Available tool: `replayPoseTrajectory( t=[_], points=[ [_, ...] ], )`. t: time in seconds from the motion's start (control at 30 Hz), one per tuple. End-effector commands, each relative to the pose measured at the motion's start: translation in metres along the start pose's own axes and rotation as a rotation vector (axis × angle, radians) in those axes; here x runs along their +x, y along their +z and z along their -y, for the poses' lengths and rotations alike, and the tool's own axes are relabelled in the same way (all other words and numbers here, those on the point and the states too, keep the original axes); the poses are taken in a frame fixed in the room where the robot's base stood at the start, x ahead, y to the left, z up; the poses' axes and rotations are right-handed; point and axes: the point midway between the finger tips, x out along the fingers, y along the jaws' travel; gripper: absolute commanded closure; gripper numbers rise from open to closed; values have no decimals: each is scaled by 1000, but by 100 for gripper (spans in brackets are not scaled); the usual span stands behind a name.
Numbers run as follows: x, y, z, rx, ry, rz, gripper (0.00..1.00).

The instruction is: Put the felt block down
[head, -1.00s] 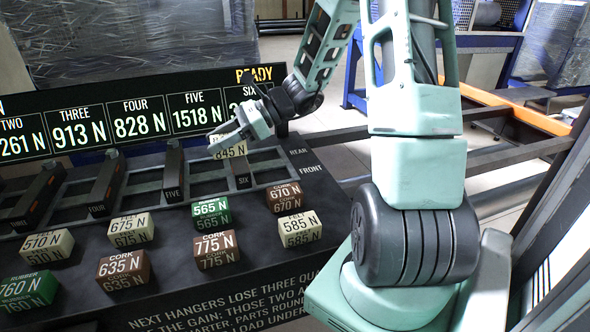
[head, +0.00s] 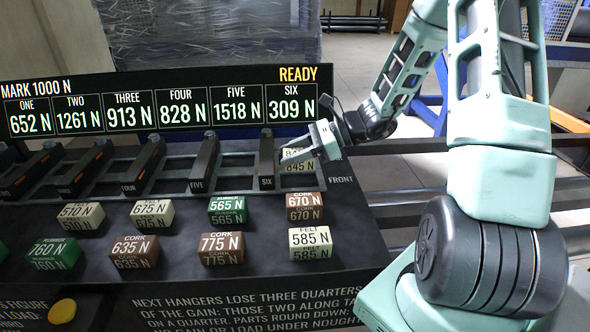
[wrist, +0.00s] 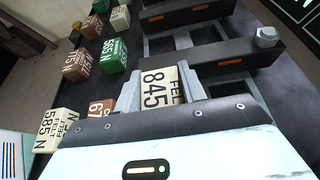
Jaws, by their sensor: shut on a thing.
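A cream felt block marked 845 N (head: 298,166) is between the fingers of my gripper (head: 305,150), beside stand SIX (head: 267,160) at its right. In the wrist view the felt block (wrist: 161,88) shows its FELT 845 label, with a finger on each side. My gripper (wrist: 160,85) is shut on it. Whether the block touches the surface below cannot be told. Another felt block, marked 585 N (head: 310,243), sits on the dark panel nearer the front.
Green rubber 565 N (head: 227,210) and cork 775 N (head: 222,248) are to the left. The display (head: 160,105) reads READY, with SIX at 309 N. Bare panel lies right of the blocks.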

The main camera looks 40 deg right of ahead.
Motion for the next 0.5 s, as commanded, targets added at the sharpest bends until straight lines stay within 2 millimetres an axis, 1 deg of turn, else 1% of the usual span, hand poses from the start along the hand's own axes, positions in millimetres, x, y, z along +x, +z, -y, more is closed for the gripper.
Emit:
replayPoseTrajectory(
  t=[0.13, 0.33, 0.5],
  points=[
    [5, -12, 0, 2, 1, 0, 82],
    [15, -37, 0, 4, 0, 0, 82],
    [18, -43, 0, -1, -1, -1, 82]
  ],
)
